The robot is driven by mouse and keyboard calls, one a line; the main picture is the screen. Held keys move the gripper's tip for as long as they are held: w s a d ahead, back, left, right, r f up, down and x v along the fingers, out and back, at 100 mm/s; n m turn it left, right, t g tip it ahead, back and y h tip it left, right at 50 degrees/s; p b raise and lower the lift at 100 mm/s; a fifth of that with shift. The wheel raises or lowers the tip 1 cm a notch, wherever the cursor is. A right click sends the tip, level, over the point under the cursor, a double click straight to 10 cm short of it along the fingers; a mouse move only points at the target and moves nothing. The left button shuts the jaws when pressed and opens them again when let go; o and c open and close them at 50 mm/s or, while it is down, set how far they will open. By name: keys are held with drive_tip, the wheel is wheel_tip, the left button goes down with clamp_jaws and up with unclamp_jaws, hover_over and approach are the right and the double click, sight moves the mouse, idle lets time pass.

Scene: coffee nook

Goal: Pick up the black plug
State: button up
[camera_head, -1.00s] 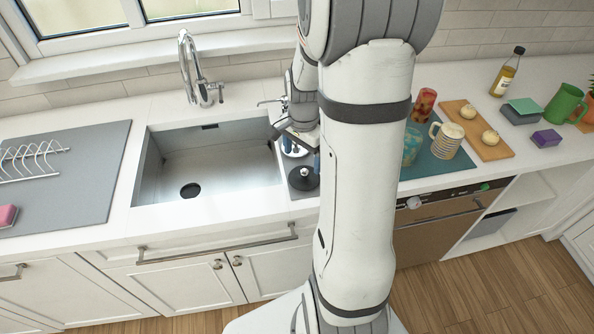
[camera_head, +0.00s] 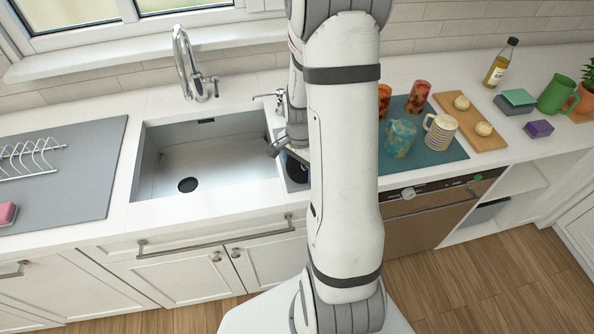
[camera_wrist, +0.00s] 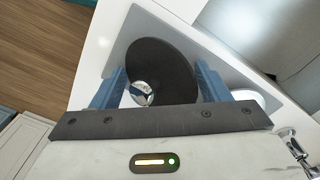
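The black plug (camera_wrist: 165,65) is a dark round disc with a shiny metal knob. In the wrist view it lies on a grey surface between and beyond the two blue fingers of my gripper (camera_wrist: 158,72). The fingers stand wide apart, and the knob is close to the left one. I cannot tell whether either finger touches the plug. In the head view my arm hides most of the gripper and the plug, beside the right edge of the sink (camera_head: 205,160).
A teal mat (camera_head: 450,152) right of my arm holds a teal mug (camera_head: 400,138), a striped mug (camera_head: 439,135) and red patterned cups (camera_head: 418,97). A wooden board (camera_head: 478,140) lies further right. The faucet (camera_head: 190,65) stands behind the sink. A drying mat (camera_head: 85,135) lies left.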

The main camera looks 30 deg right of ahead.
drive_tip(key=c, duration=0.7)
drive_tip(key=shift+s, duration=0.1)
drive_tip(key=shift+r, duration=0.5)
drive_tip(key=shift+c, duration=0.7)
wheel_tip(320, 180, up, 9)
drive_tip(key=b, duration=0.1)
drive_tip(key=shift+d, duration=0.1)
